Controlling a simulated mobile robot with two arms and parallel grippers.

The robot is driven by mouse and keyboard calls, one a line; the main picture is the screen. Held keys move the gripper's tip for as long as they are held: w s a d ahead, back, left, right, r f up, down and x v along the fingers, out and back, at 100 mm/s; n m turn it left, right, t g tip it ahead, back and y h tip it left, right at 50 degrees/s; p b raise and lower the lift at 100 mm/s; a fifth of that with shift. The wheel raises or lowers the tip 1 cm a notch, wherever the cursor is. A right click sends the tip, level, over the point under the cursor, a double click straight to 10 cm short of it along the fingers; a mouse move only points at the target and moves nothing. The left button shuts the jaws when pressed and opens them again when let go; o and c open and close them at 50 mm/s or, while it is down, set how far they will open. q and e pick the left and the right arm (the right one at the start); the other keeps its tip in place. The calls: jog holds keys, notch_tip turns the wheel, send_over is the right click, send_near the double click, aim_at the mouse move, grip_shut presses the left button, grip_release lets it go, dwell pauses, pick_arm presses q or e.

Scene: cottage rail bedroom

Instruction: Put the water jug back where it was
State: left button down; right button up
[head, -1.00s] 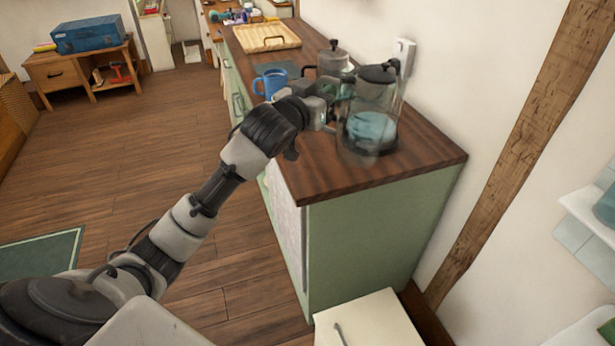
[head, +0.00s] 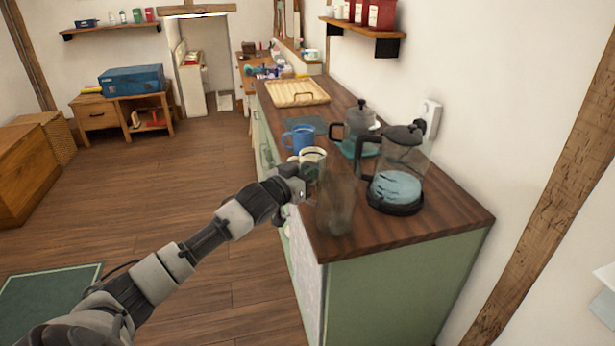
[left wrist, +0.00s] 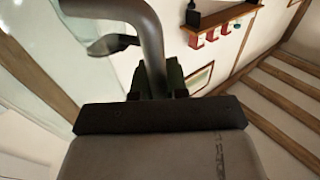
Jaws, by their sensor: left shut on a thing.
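The water jug (head: 338,208) is a clear glass vessel, upright, over the near left part of the wooden worktop (head: 440,212) in the head view. I cannot tell whether its base touches the wood. My left gripper (head: 302,178) is at the jug's left side, shut on it. In the left wrist view a grey curved handle (left wrist: 152,40) runs down between the dark fingers of my left gripper (left wrist: 160,80). The actual grip is partly hidden in the head view. My right gripper is not in view.
A glass kettle (head: 396,187) with blue water stands just right of the jug. A coffee press (head: 359,122), a cream mug (head: 312,156) and a blue mug (head: 299,138) stand behind. A wooden tray (head: 297,91) lies farther back. Bare worktop lies at the near right.

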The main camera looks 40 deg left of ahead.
pick_arm(q)
jog(key=shift+f, duration=0.55)
jog(key=c, duration=1.6)
grip_release()
jog(key=shift+f, duration=0.15)
jog(key=o, duration=0.5)
jog(key=shift+c, duration=0.2)
jog(key=shift+s, duration=0.1)
jog(key=s+a, duration=0.1)
jog(key=s, duration=1)
jog(key=shift+s+b, duration=0.35)
jog(key=shift+s, duration=0.05)
jog(key=shift+a, duration=0.15)
